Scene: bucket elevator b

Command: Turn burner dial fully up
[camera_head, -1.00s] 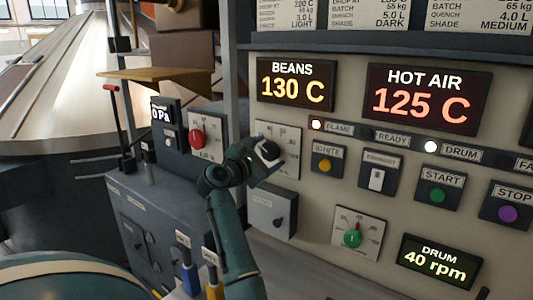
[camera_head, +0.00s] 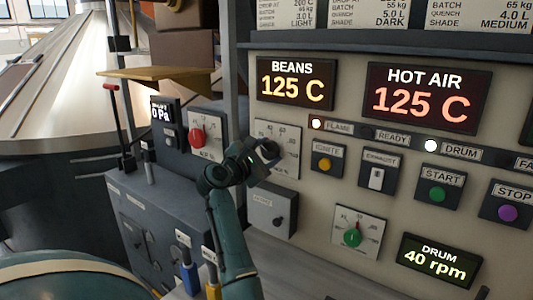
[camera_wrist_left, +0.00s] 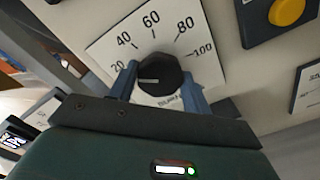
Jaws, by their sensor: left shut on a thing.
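The burner dial is a black round knob (camera_wrist_left: 157,75) on a white plate (camera_head: 291,138) with a scale marked 20 to 100. In the left wrist view its white pointer line points left, near the 20 end of the scale. My left gripper (camera_head: 266,154) is at the knob, and in the left wrist view its blue fingers (camera_wrist_left: 160,88) stand on either side of it, shut on it. In the head view the gripper partly hides the knob. My right gripper is not in view.
The ignite button (camera_head: 325,164) and exhaust switch (camera_head: 377,177) sit right of the dial. A red knob (camera_head: 198,138) is to the left. A grey box (camera_head: 270,206) and a green dial (camera_head: 352,237) are below. The flame lamp (camera_head: 317,124) is lit.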

